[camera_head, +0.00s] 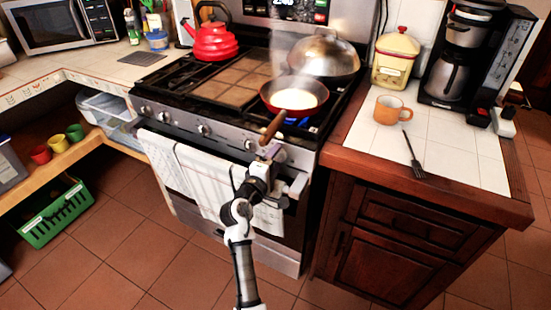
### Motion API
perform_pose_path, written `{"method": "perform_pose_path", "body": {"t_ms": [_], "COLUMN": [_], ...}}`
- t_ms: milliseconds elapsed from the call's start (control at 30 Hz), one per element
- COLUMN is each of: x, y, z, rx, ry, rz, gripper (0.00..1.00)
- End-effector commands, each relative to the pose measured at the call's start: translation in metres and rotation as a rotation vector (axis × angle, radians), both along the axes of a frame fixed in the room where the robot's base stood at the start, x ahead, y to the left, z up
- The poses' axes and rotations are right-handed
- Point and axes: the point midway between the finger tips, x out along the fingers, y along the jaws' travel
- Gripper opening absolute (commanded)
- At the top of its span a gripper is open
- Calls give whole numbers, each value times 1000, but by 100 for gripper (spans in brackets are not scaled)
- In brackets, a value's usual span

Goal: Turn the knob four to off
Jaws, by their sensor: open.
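The steel stove front (225,137) carries a row of round knobs, and one knob (203,130) shows left of the middle. Another knob (250,144) shows just left of my gripper (270,152). My gripper is open at the right part of the knob row, close in front of the panel. It covers part of the panel there, so I cannot tell whether it touches a knob. No knob numbers are readable. A blue flame (312,124) burns under the frying pan (268,98) on the front right burner.
The pan's wooden handle (273,127) sticks out over the stove edge above my gripper. White towels (190,170) hang from the oven handle below. A wooden counter (425,190) with an orange mug (391,110) and a black fork (413,158) stands at right.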

Motion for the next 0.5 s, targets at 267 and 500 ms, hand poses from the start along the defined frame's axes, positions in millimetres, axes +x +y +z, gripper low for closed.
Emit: {"method": "perform_pose_path", "body": {"t_ms": [267, 500], "x": [2, 2], "y": [-1, -1], "z": [-1, 0], "rx": [1, 1], "ry": [1, 1], "rz": [0, 0], "gripper": [64, 37]}}
